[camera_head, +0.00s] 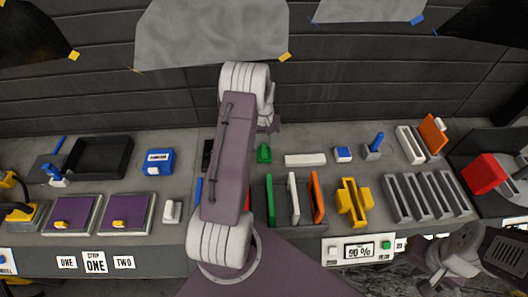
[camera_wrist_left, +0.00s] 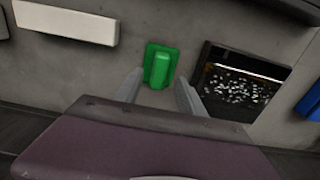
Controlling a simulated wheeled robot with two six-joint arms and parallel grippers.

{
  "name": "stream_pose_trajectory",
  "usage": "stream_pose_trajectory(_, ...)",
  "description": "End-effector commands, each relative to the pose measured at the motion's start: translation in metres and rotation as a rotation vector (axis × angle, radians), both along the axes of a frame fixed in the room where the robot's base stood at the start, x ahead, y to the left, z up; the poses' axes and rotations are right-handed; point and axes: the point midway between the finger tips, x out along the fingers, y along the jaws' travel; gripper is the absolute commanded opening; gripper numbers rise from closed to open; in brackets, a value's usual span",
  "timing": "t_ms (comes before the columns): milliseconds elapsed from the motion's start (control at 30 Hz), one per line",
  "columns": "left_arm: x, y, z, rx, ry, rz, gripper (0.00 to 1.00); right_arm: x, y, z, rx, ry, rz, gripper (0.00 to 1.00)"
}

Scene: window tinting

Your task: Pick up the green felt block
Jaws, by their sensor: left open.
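The green felt block (camera_head: 264,153) stands on the grey bench near the middle, just right of my left arm. In the left wrist view the green block (camera_wrist_left: 160,64) lies just beyond my left gripper (camera_wrist_left: 157,90). The two fingers are apart, with nothing between them, and the block is roughly in line with the gap. In the head view my arm's own links hide most of the left gripper. My right arm's end shows at the lower right of the head view; its fingers cannot be made out.
A white bar (camera_head: 305,160) lies right of the block, and it also shows in the left wrist view (camera_wrist_left: 66,20). A dark speckled tray (camera_wrist_left: 240,80) sits on the block's other side. Green, white and orange upright cards (camera_head: 317,197) stand in front. A slotted grey rack (camera_head: 428,194) stands at right.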

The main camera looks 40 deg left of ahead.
Motion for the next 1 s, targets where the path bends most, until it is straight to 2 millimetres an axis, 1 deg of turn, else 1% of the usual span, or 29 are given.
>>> stream_pose_trajectory(33, 0.0, -0.002, -0.006, -0.002, 0.006, -0.001, 0.47, 0.0, 0.0, 0.011, 0.0, 0.0, 0.0, 0.36)
stream_pose_trajectory(67, 0.001, -0.002, -0.011, -0.002, 0.004, -0.001, 0.47, 0.0, 0.0, 0.013, 0.0, -0.001, 0.0, 0.36)
stream_pose_trajectory(100, 0.001, -0.002, -0.02, -0.002, 0.004, -0.001, 0.47, 0.0, 0.0, 0.014, 0.0, -0.001, 0.0, 0.36)
stream_pose_trajectory(200, 0.001, -0.002, -0.032, -0.001, 0.003, 0.0, 0.47, 0.0, 0.0, 0.015, 0.0, 0.0, 0.0, 0.36)
stream_pose_trajectory(300, 0.002, -0.001, -0.036, 0.001, -0.001, 0.0, 0.47, 0.0, 0.0, 0.015, 0.0, 0.0, 0.0, 0.36)
stream_pose_trajectory(433, 0.002, -0.001, -0.036, 0.001, -0.001, 0.0, 0.47, 0.0, 0.0, 0.014, 0.0, 0.0, 0.0, 0.36)
stream_pose_trajectory(467, 0.002, -0.001, -0.036, 0.001, -0.001, 0.0, 0.42, 0.0, 0.0, 0.014, 0.0, 0.0, 0.0, 0.36)
stream_pose_trajectory(500, 0.002, -0.001, -0.036, 0.001, -0.001, 0.0, 0.31, 0.0, 0.0, 0.014, 0.0, 0.0, 0.0, 0.36)
stream_pose_trajectory(567, 0.002, -0.001, -0.036, 0.0, 0.0, 0.0, 0.14, 0.0, 0.0, 0.014, 0.0, 0.0, 0.0, 0.36)
stream_pose_trajectory(600, 0.002, -0.001, -0.036, 0.0, 0.0, 0.0, 0.03, 0.0, 0.0, 0.014, 0.0, 0.0, 0.0, 0.36)
stream_pose_trajectory(633, 0.002, -0.001, -0.036, 0.0, 0.0, 0.0, 0.0, 0.0, 0.0, 0.014, 0.0, 0.0, 0.0, 0.36)
stream_pose_trajectory(900, 0.002, -0.001, -0.036, 0.0, 0.0, 0.0, 0.0, 0.0, 0.0, 0.014, 0.0, 0.0, 0.0, 0.36)
stream_pose_trajectory(1000, 0.002, -0.001, -0.032, 0.001, -0.001, 0.0, 0.0, 0.0, 0.0, 0.012, 0.0, 0.0, 0.0, 0.36)
